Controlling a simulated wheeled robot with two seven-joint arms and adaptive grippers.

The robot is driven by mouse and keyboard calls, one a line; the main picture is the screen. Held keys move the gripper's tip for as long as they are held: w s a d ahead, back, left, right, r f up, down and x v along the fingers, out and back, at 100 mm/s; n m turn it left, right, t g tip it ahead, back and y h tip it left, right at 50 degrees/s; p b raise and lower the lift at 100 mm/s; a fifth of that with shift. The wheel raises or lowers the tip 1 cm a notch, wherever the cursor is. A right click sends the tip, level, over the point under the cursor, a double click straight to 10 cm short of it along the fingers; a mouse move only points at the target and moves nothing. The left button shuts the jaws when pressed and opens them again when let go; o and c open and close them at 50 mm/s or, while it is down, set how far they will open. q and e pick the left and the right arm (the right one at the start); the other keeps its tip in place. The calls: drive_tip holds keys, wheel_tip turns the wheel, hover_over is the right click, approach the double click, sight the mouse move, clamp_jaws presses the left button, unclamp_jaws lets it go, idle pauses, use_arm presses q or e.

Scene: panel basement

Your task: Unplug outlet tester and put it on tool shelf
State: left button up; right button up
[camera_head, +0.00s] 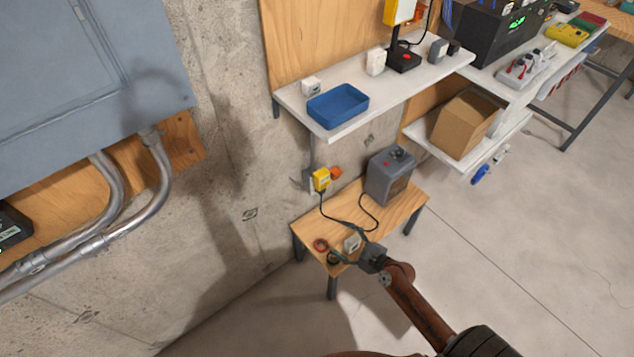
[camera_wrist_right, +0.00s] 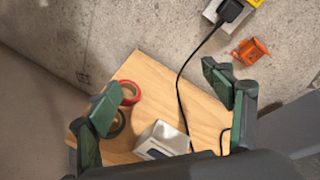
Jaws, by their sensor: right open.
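A yellow block (camera_head: 321,179) sits at the wall outlet, with a black plug (camera_wrist_right: 232,10) and cord beside it in the wrist view. An orange piece (camera_head: 335,173) is next to it on the wall; it also shows in the wrist view (camera_wrist_right: 250,51). I cannot tell for certain which is the outlet tester. My right gripper (camera_head: 353,249) is open and empty above the small wooden table (camera_head: 398,207), below and apart from the outlet. Its two green-padded fingers show in the wrist view (camera_wrist_right: 163,92). A white shelf (camera_head: 412,70) is mounted above the table. My left gripper is out of view.
On the table are a grey box (camera_head: 390,176), a small white box (camera_wrist_right: 163,141), a red tape ring (camera_wrist_right: 130,93) and a dark ring. A black cord (camera_wrist_right: 181,85) hangs between my fingers. The shelf holds a blue tray (camera_head: 338,104). A cardboard box (camera_head: 465,124) sits on a lower shelf.

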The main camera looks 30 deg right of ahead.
sight(325, 186)
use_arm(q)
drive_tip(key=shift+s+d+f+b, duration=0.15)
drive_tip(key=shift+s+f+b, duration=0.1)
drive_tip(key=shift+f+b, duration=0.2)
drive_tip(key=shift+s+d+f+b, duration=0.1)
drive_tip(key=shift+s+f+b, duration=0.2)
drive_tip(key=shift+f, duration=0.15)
use_arm(e)
drive_tip(key=w+d+r+m+t+h, duration=0.1)
drive_tip(key=w+d+r+m+t, duration=0.3)
drive_tip(key=w+r+m, duration=0.3)
wheel_tip(325, 186, up, 5)
drive_tip(key=m, duration=0.3)
drive_tip(key=shift+w+d+f, duration=0.15)
drive_tip(key=shift+w, duration=0.15)
drive_tip(key=shift+w, duration=0.1)
drive_tip(key=w, duration=0.7)
drive_tip(key=shift+w+a+p, duration=0.3)
drive_tip(key=shift+w+p, duration=0.05)
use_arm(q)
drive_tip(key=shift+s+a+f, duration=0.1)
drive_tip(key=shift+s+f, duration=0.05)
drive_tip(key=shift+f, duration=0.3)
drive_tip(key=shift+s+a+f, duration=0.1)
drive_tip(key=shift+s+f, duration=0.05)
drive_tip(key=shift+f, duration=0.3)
use_arm(e)
drive_tip(key=shift+w, duration=0.55)
